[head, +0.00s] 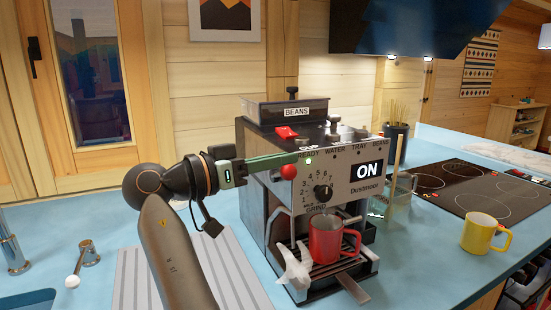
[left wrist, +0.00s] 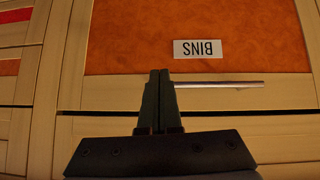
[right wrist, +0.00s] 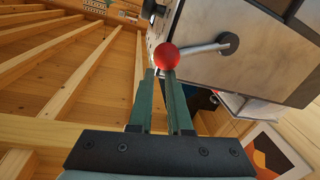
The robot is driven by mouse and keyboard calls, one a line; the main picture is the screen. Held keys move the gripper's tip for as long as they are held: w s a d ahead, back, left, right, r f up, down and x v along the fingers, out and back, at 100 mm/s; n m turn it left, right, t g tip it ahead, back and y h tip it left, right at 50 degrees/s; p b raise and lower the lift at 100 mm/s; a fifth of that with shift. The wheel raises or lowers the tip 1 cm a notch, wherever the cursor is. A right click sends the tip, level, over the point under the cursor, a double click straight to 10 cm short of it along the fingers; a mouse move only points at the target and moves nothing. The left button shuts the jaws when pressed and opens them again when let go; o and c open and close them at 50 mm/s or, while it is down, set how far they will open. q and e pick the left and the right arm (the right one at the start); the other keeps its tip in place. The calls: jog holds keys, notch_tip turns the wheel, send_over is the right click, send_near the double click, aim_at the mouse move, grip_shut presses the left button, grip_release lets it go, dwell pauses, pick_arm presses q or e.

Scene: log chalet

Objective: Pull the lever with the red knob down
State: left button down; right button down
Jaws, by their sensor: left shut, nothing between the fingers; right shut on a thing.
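The lever's red knob (head: 289,172) is at the front left of the coffee machine (head: 340,187), near its top. My right gripper (head: 300,158) is at the knob, its green fingers reaching in from the left. In the right wrist view the red knob (right wrist: 166,55) sits at the tips of the shut fingers, and the silver lever (right wrist: 202,48) runs from it to a dark pivot on the machine. In the head view the fingers hide most of the lever. My left gripper (left wrist: 158,75) is shut and empty, before an orange panel (left wrist: 120,40) labelled BINS.
A red mug (head: 325,240) stands on the machine's drip tray, with a white cloth (head: 294,268) beside it. A glass (head: 402,190) with a stick, a yellow mug (head: 478,233) and a cooktop (head: 470,190) are to the right. A silver handle (left wrist: 225,85) is near my left gripper.

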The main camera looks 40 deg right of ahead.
pick_arm(q)
jog(key=shift+w+r, duration=0.1)
pick_arm(e)
jog(key=shift+w+n+t, duration=0.3)
jog(key=shift+w, duration=0.25)
jog(key=c, duration=1.2)
grip_release()
jog(key=shift+c, duration=0.2)
jog(key=shift+o, duration=0.8)
jog(key=shift+w+f, duration=0.2)
jog(key=shift+w, duration=0.1)
jog(key=shift+o, duration=0.7)
jog(key=o, duration=0.4)
pick_arm(q)
jog(key=shift+w, duration=0.2)
pick_arm(e)
jog(key=shift+o, duration=0.2)
pick_arm(q)
jog(key=shift+s, duration=0.1)
